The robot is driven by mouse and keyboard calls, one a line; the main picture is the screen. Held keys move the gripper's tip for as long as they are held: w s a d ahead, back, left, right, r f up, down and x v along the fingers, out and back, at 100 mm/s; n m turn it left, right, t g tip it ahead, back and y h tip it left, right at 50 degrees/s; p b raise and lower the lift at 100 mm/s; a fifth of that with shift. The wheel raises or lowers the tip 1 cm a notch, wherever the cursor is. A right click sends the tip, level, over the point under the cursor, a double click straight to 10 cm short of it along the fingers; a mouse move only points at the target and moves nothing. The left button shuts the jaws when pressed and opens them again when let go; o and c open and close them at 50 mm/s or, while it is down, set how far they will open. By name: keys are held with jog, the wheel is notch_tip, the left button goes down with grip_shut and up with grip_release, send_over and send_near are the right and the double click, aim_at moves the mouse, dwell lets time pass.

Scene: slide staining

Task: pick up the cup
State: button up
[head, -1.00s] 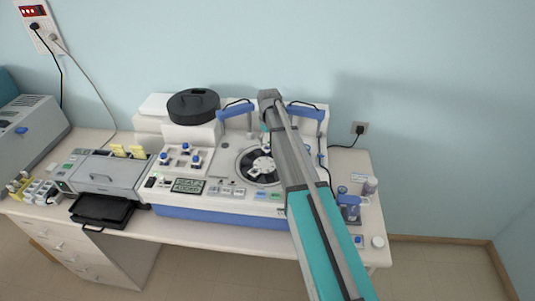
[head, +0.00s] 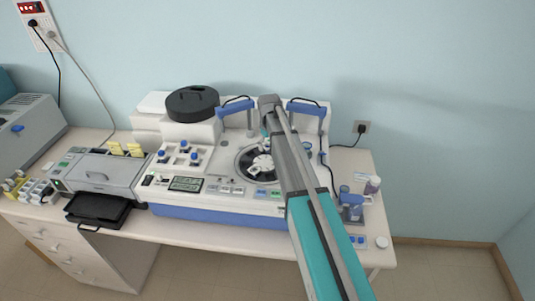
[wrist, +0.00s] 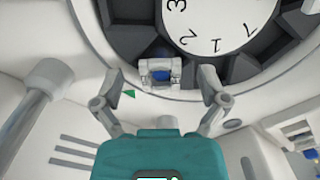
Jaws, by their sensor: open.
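The likely cup is a small grey-white holder with a blue inside (wrist: 161,74), seated in a dark slot at the rim of the numbered rotor (wrist: 215,22) in the wrist view. My gripper (wrist: 160,77) is open, with one finger on each side of the cup and gaps between. I cannot tell how far above it the fingers are. In the head view the dark round rotor (head: 246,172) sits in the open machine, and my arm hides part of it and the cup.
The white and blue machine (head: 225,213) fills the middle of the bench. A black lid (head: 192,103) rests at its upper left. Blue-topped items (head: 351,207) stand at right; a grey device (head: 98,174) and black tray (head: 98,207) stand at left.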

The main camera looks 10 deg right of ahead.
jog(key=shift+f+b, duration=0.4)
jog(key=shift+f, duration=0.25)
jog(key=c, duration=1.1)
jog(key=shift+o, duration=0.2)
jog(key=shift+r, duration=0.2)
notch_tip(320, 180, up, 3)
jog(key=p, duration=0.3)
jog(key=s+d+r+p, duration=0.2)
jog(key=s+r+p, duration=0.7)
jog(key=s, duration=0.4)
jog(key=shift+s+d+r+p, duration=0.25)
jog(key=shift+s+r+p, duration=0.15)
jog(key=shift+p, duration=0.15)
